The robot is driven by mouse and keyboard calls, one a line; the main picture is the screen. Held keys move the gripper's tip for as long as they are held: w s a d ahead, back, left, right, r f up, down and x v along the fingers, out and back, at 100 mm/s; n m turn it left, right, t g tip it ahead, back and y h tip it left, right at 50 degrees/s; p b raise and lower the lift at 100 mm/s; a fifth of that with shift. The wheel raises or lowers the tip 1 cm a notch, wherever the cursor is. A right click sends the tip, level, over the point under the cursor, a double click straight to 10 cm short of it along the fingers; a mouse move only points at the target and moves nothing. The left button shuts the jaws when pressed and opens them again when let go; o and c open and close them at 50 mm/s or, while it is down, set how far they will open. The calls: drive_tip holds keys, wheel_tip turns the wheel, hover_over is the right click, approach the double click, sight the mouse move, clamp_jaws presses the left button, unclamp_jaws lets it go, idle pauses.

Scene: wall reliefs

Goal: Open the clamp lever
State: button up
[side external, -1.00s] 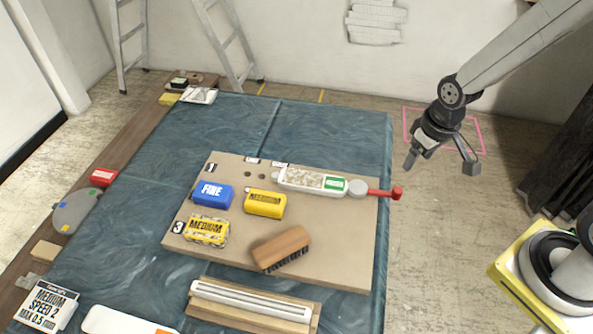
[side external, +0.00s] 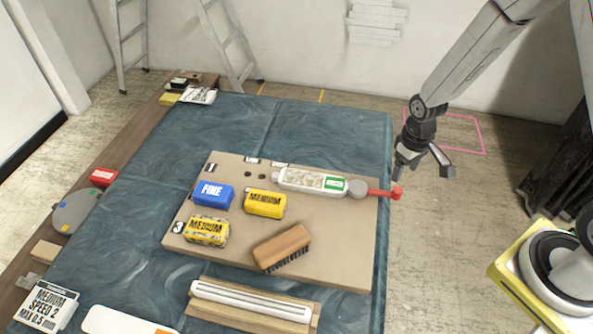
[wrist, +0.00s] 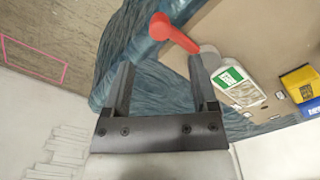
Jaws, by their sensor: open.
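The red clamp lever (side external: 384,192) sticks out to the right from a round grey pivot (side external: 358,189) at the end of a white clamp body with a green label (side external: 312,181), at the board's upper right. Its knobbed end reaches past the board edge. In the wrist view the lever (wrist: 174,33) lies beyond the fingertips, toward the right finger. My gripper (side external: 424,174) is open and empty, just above and right of the lever's knob in the side view; its two fingers also show in the wrist view (wrist: 160,75). I cannot tell whether a finger touches the lever.
The tan board (side external: 335,250) lies on a blue-covered table (side external: 140,240). It also bears a blue block (side external: 212,194), yellow blocks (side external: 265,204) and a wooden brush (side external: 282,247). Open floor (side external: 440,260) lies right of the table.

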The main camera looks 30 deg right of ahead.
sight(397, 188)
drive_tip(key=shift+f, duration=3.75)
clamp_jaws()
drive_tip(key=shift+w+r, duration=0.1)
drive_tip(key=shift+w, duration=0.1)
